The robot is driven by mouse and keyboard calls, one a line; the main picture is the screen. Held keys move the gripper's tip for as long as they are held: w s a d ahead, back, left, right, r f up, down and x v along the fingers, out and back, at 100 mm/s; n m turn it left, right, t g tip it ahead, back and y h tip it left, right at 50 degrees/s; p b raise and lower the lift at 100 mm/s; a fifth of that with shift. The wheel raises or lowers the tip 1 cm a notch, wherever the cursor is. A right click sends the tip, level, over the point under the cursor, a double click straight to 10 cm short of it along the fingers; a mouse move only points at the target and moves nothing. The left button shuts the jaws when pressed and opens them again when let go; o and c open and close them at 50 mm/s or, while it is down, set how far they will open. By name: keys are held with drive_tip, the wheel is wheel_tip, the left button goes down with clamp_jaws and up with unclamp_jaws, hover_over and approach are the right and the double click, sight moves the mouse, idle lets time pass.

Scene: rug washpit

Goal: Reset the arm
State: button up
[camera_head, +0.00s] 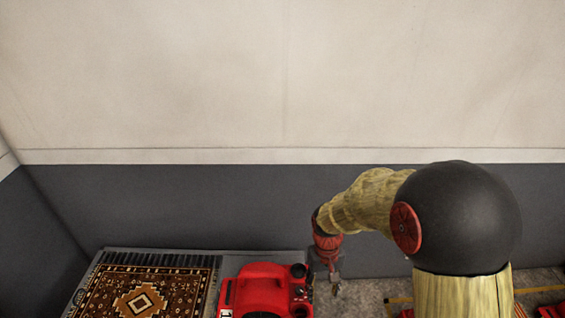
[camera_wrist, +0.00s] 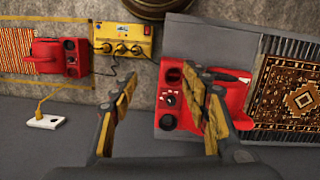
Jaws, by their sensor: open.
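My gripper (camera_head: 332,280) points down on the right of a red machine (camera_head: 262,290) in the head view.
A patterned rug (camera_head: 140,297) lies on a grey platform (camera_head: 200,252) beside the red machine. The wrist view shows a yellow control box (camera_wrist: 121,32), a white socket block (camera_wrist: 42,122) and another red machine (camera_wrist: 48,56). A wall (camera_head: 200,205) stands behind.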

drive_tip(key=s+d+r+t, duration=0.2)
drive_tip(key=s+r, duration=0.3)
drive_tip(key=r, duration=0.4)
drive_tip(key=s+d+r+m+t, duration=0.1)
drive_tip(key=s+d+r+t, duration=0.1)
drive_tip(key=s+r, duration=0.3)
drive_tip(key=s+d+r+t, duration=0.3)
drive_tip(key=s+r, duration=0.2)
drive_tip(key=r, duration=0.8)
drive_tip(key=shift+m, duration=0.3)
drive_tip(key=shift+r, duration=0.1)
drive_tip(key=shift+c, duration=0.4)
